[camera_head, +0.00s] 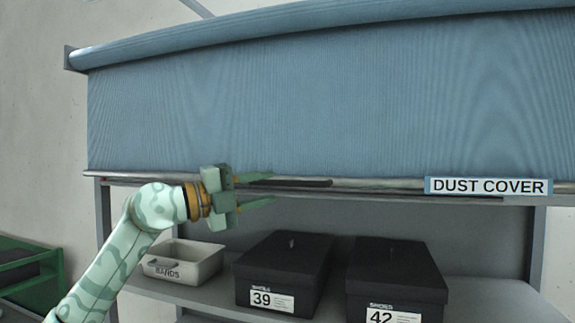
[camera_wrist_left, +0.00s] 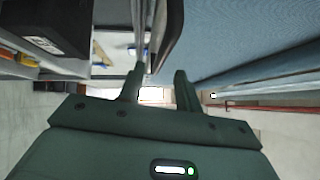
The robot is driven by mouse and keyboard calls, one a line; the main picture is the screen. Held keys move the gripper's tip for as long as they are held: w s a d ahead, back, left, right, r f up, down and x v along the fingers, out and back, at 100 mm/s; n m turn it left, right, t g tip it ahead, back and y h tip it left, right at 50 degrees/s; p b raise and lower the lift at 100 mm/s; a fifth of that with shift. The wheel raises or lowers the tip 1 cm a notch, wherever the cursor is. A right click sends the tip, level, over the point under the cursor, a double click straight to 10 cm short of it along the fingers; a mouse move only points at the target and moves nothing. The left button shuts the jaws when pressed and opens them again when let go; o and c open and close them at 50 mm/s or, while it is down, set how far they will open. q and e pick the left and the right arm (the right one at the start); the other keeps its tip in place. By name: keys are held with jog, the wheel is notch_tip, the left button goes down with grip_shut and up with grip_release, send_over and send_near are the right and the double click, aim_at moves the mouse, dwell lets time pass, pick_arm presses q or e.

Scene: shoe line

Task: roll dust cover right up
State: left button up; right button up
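The blue dust cover (camera_head: 270,105) hangs partly down over the front of a shelf rack, and its cloth also shows in the left wrist view (camera_wrist_left: 235,35). A pale bar with the label "DUST COVER" (camera_head: 489,186) runs along its lower edge. A dark handle (camera_head: 290,183) sits on this bar, left of the label, and shows in the left wrist view (camera_wrist_left: 169,38). My left gripper (camera_head: 256,188) is open at the handle's left end, one finger higher and one lower than it. The fingers (camera_wrist_left: 157,88) are apart; I cannot tell whether they touch it. My right gripper is not in view.
Below the cover, a shelf holds a white bin (camera_head: 182,262), a black box marked 39 (camera_head: 283,272) and a black box marked 42 (camera_head: 398,280). A rack post (camera_head: 103,212) stands at the left. A green crate (camera_head: 30,270) is at the far left.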

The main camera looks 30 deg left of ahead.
aim_at(284, 185)
pick_arm(q)
jog(key=p+x, duration=0.2)
jog(key=x, duration=0.3)
jog(key=shift+r, duration=0.1)
jog(key=shift+w+d, duration=0.3)
jog(key=shift+w, duration=0.1)
grip_shut()
